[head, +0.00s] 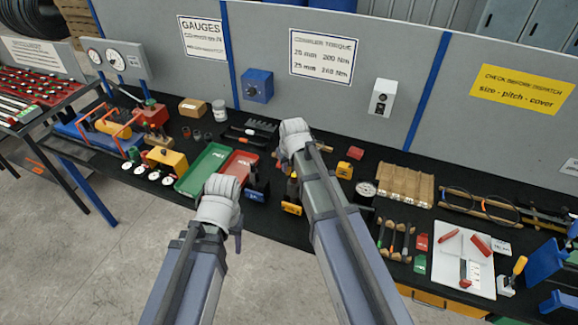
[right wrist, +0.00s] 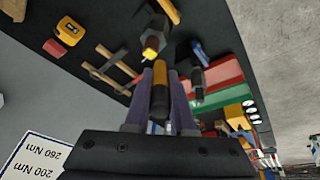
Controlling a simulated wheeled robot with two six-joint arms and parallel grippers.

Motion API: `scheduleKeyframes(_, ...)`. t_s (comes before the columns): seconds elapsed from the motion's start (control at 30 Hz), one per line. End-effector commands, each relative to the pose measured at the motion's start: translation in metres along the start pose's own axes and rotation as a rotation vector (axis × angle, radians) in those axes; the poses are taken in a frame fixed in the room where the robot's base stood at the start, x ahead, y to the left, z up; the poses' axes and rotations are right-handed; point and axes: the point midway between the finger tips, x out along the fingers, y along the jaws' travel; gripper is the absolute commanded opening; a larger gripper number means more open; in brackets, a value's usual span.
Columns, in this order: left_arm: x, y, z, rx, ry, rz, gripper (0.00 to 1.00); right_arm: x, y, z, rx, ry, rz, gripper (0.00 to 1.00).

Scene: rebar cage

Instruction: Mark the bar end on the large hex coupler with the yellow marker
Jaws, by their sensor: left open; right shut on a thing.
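My right gripper (right wrist: 160,95) is shut on the yellow marker (right wrist: 160,76), a yellow and black stick held lengthwise between its fingers. Beyond the marker in the right wrist view is a dark hex coupler (right wrist: 152,42) with a pale yellowish end facing me. The marker's far end appears close to this end; I cannot tell whether they touch. In the head view my right arm (head: 330,210) hides its fingers, the marker and most of the coupler. My left gripper (head: 238,230) is open over the near table edge, and its fingers are mostly hidden.
The green tray (head: 203,168) and red tray (head: 238,165) lie left of my right arm. A yellow tape measure (head: 344,170) and a dial gauge (head: 366,190) lie to its right. A grey panel (head: 410,80) bounds the black bench at the back.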

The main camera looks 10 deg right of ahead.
Motion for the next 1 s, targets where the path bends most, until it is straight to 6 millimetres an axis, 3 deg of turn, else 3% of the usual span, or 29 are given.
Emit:
scheduleKeyframes(0.43, 0.001, 0.0, 0.0, 0.0, 0.0, 0.0, 0.5, -0.004, 0.034, 0.025, 0.005, -0.009, 0.011, 0.0)
scheduleKeyframes(0.77, 0.0, 0.0, 0.0, 0.0, 0.0, 0.0, 0.5, -0.005, 0.033, 0.023, 0.001, -0.004, 0.006, 0.0)
scheduleKeyframes(1.0, -0.016, -0.002, 0.001, 0.0, 0.0, 0.0, 0.5, -0.02, 0.034, 0.017, 0.0, -0.004, 0.006, 0.0)
